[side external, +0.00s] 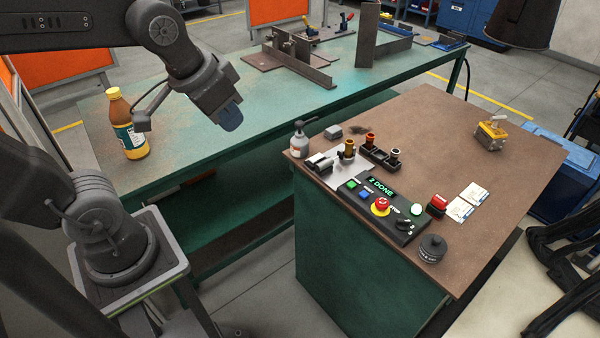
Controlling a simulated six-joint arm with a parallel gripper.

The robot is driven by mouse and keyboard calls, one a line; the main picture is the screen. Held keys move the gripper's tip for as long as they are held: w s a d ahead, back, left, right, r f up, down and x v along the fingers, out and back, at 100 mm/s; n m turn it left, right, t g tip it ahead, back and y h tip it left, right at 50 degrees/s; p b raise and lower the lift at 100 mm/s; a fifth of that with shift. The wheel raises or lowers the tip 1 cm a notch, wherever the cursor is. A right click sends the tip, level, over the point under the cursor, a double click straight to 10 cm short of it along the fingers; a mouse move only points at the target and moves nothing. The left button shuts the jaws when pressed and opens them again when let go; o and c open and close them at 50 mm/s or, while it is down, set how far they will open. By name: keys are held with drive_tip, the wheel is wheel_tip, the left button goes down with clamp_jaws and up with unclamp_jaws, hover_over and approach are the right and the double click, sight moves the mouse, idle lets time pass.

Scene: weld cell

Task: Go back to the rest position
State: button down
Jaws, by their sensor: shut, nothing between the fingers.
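My gripper (231,117) is at the end of my arm, in the upper left of the side external view. It hangs above the green welding table (190,165) and points down and to the right. It is shut, with nothing held. It is apart from the things on the table. An orange-brown bottle with a yellow cap (127,130) stands on the table to the left of my gripper.
Metal plates (290,60) and an upright steel piece (367,35) stand at the table's back. A brown-topped bench (440,110) at right bears a control box (380,205), a pump bottle (299,140) and a yellow-handled tool (491,130). A dark lamp-like shape (522,22) hangs upper right.

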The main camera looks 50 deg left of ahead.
drive_tip(key=w+a+g, duration=0.2)
drive_tip(key=w, duration=0.8)
drive_tip(key=g, duration=0.3)
hover_over(310, 163)
wheel_tip(310, 163, down, 21)
drive_tip(key=shift+f, duration=3.1)
drive_tip(key=shift+f, duration=1.35)
wheel_tip(310, 163, up, 7)
drive_tip(key=shift+r, duration=0.1)
